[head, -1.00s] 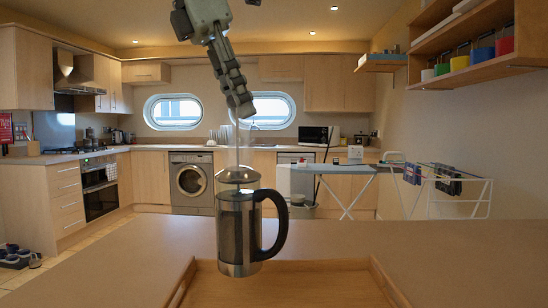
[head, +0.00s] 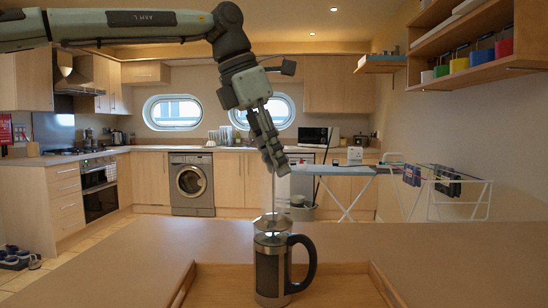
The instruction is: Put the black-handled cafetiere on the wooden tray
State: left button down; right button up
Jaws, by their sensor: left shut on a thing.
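The black-handled cafetiere (head: 268,268) is upright, with a steel frame, a dark body and its black handle on the right. Its thin plunger rod rises from the lid to my left gripper (head: 277,170), which is shut on the top of the plunger. The fingers hide the knob. The wooden tray (head: 340,268) lies at the bottom of the head view, its far rim behind the cafetiere. The cafetiere's base is within the tray's outline near the picture's bottom edge; I cannot tell whether it touches the tray floor. My right gripper is not in view.
The tan counter (head: 130,262) around the tray is clear. Beyond it stand an ironing board (head: 335,170) and a drying rack (head: 455,190). A wall shelf with coloured mugs (head: 480,56) hangs at the upper right.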

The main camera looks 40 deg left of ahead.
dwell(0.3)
pick_arm(q)
jog(key=c, duration=1.3)
grip_release()
jog(key=shift+o, duration=0.2)
jog(key=v, duration=1.2)
jog(key=shift+r, duration=0.1)
